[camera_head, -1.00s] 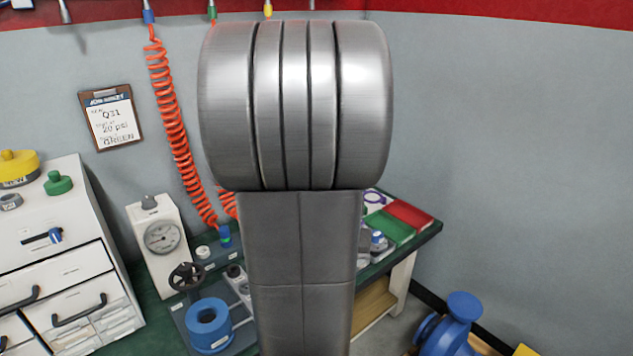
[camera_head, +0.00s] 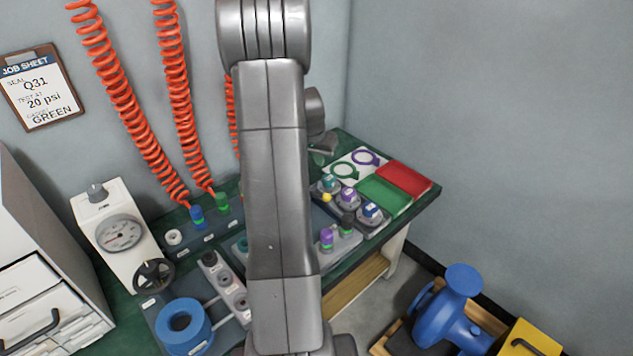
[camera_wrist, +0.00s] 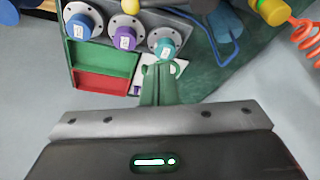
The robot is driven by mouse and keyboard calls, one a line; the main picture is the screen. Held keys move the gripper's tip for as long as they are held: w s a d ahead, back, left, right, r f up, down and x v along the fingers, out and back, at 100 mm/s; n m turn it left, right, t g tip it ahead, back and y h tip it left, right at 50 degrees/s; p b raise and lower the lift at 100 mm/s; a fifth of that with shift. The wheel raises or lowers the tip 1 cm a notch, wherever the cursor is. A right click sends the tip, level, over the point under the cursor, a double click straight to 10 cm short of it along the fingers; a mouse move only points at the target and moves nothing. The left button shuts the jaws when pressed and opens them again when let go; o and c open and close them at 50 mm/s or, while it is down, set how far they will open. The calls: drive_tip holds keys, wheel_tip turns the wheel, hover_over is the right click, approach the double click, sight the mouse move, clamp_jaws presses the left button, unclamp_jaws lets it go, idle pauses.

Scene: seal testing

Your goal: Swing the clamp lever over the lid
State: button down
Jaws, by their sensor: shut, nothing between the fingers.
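I cannot make out the clamp lever or the lid with certainty in either view; my arm covers the middle of the bench in the head view. My gripper (camera_wrist: 160,75) shows in the wrist view with its green fingers shut and empty. Its tips point towards three capped fittings: a blue one (camera_wrist: 82,26), a purple one (camera_wrist: 124,33) and a teal one (camera_wrist: 165,42). A small yellow ball (camera_wrist: 130,6) shows above them, at the top edge. I cannot tell whether the fingertips touch anything.
The green pad (camera_head: 385,194) and red pad (camera_head: 405,176) lie at the bench's right end. A gauge box (camera_head: 122,232) and a blue ring (camera_head: 184,328) stand on the left. Orange coiled hoses (camera_head: 112,95) hang behind. A blue pump (camera_head: 448,312) stands on the floor at right.

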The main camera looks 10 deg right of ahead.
wheel_tip(320, 180, down, 10)
drive_tip(key=shift+s+a, duration=0.15)
drive_tip(key=shift+s, duration=0.15)
idle(0.6)
drive_tip(key=shift+b, duration=0.7)
drive_tip(key=shift+s+a+m+b, duration=0.1)
drive_tip(key=shift+s+m+b, duration=0.25)
drive_tip(key=shift+b, duration=0.35)
